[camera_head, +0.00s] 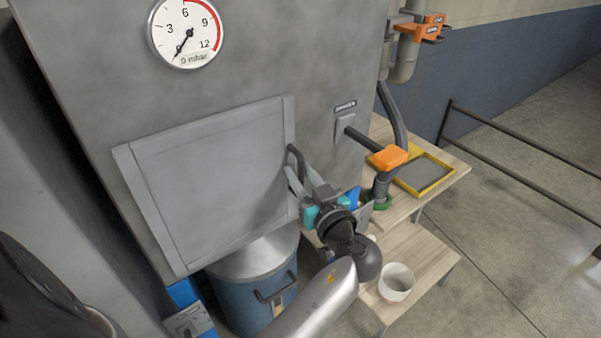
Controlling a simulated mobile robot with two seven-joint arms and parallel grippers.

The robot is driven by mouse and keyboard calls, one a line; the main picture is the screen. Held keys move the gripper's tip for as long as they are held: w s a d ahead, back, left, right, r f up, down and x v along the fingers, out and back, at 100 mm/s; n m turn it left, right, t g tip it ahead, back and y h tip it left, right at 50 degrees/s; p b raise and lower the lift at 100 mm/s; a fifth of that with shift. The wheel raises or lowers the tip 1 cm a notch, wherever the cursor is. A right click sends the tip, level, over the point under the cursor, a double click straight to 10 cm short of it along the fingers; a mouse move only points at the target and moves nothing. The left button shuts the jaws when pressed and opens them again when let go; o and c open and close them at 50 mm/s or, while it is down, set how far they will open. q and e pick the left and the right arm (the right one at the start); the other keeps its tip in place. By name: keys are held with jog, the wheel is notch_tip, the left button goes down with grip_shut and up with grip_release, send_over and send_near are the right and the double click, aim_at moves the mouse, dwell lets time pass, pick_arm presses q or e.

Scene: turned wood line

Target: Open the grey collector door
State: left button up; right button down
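The grey collector door (210,180) is a flat square panel on the front of the big grey cabinet, and it looks shut. Its dark bar handle (294,154) is at the right edge. Whether the fingers touch the bar is hard to tell. The gripper's body hides what lies behind the handle's lower end. My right gripper is not in view.
A pressure gauge (186,32) reads about 0 mbar above the door. A blue-grey drum (240,298) stands below it. A dark railing (520,145) stands beyond.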

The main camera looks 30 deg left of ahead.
pick_arm(q)
grip_shut()
dwell(1.1)
